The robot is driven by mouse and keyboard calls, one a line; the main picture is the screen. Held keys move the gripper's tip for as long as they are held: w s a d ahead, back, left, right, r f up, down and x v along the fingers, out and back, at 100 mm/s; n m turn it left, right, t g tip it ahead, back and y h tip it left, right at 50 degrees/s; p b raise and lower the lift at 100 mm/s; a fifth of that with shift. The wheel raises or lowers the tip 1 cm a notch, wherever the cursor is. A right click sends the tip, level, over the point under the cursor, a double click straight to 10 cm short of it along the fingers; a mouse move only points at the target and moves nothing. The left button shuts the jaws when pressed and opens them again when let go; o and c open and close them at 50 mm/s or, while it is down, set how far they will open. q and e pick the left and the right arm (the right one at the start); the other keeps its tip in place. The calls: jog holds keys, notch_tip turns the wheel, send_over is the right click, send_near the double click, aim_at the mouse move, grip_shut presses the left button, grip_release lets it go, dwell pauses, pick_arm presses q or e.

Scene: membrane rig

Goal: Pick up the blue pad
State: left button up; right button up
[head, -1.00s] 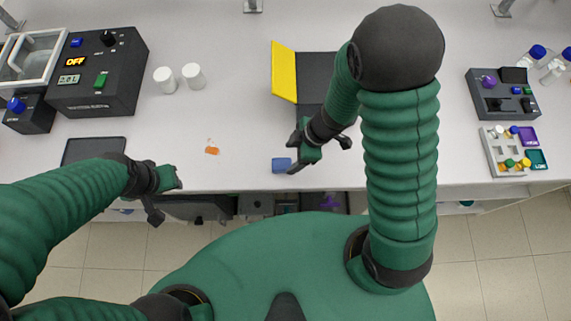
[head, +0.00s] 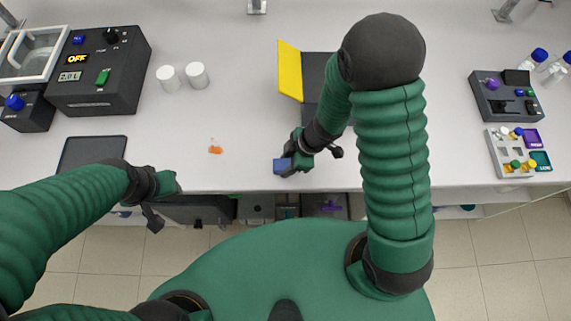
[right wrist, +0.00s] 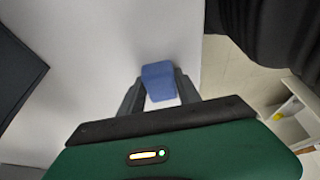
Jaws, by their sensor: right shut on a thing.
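The blue pad (head: 283,166) is a small block near the front edge of the white bench in the head view. In the right wrist view the pad (right wrist: 158,80) sits between the two dark fingers of my right gripper (right wrist: 159,88). My right gripper (head: 290,158) is shut on the pad. I cannot tell whether the pad is clear of the bench top. My left gripper (head: 163,200) is at the front edge on the left, away from the pad; its finger opening is not clear.
A yellow panel (head: 290,70) stands behind my right arm.

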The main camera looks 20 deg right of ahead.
aim_at(283, 163)
jog(key=shift+w, duration=0.1)
jog(key=shift+c, duration=0.7)
jog(key=shift+d, duration=0.15)
jog(key=r+p, duration=0.2)
jog(key=r, duration=0.1)
jog(key=r+p, duration=0.1)
jog(key=r, duration=0.1)
jog(key=shift+d, duration=0.35)
jog(key=r, duration=0.1)
jog(key=r+p, duration=0.1)
jog(key=r, duration=0.1)
jog(key=r+p, duration=0.1)
jog(key=shift+a+r, duration=0.25)
jog(key=shift+r, duration=0.15)
jog(key=shift+a+r, duration=0.15)
jog(key=shift+a, duration=0.05)
